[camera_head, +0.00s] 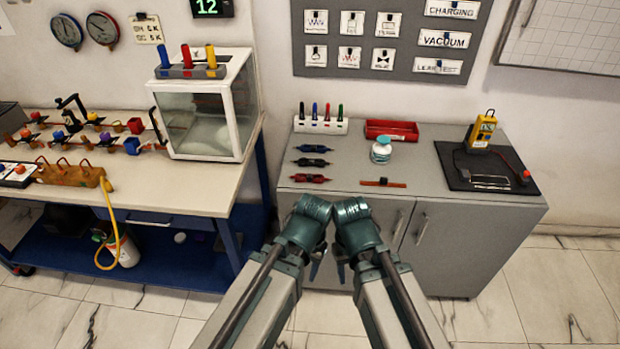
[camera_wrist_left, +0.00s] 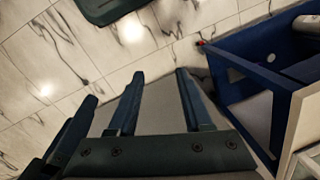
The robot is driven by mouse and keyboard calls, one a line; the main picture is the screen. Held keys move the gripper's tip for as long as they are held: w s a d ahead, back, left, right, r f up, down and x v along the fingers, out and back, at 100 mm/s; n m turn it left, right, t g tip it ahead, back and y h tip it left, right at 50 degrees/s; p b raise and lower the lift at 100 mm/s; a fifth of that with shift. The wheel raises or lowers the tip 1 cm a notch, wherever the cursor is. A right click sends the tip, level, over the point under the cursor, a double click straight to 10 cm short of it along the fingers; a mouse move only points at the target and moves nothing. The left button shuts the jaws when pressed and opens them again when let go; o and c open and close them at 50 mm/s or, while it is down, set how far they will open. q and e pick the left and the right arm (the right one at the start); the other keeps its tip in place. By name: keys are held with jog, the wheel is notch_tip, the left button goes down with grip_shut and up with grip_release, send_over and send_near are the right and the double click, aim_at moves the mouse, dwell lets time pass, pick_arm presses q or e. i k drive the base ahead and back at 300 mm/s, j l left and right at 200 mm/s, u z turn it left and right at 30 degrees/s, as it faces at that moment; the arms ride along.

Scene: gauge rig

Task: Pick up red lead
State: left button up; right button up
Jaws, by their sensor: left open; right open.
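A red lead (camera_head: 308,178), a short bundled strip, lies at the front left of the grey cabinet top. It is the front one of a column with a black lead (camera_head: 312,162) and a blue lead (camera_head: 310,148) behind it. My left gripper (camera_head: 317,262) and my right gripper (camera_head: 341,271) hang side by side in front of the cabinet, below its top and apart from the lead. My wrists hide much of both. In the left wrist view my left gripper (camera_wrist_left: 160,74) is open and empty above the floor.
The cabinet (camera_head: 345,168) also bears a pen rack (camera_head: 320,125), a red tray (camera_head: 391,131), a white and teal bottle (camera_head: 381,150), an orange-brown strip (camera_head: 383,183), and a yellow meter (camera_head: 481,131) on a black mat (camera_head: 470,178). A blue-framed workbench (camera_head: 190,190) stands left.

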aim_at(309, 177)
jog(key=i+j+z, duration=0.25)
jog(key=j, duration=0.3)
jog(key=i+j+z, duration=0.1)
jog(key=i+j, duration=0.15)
jog(key=i+j+z, duration=0.1)
jog(key=j, duration=0.3)
jog(key=i+j+z, duration=0.15)
jog(key=j, duration=0.2)
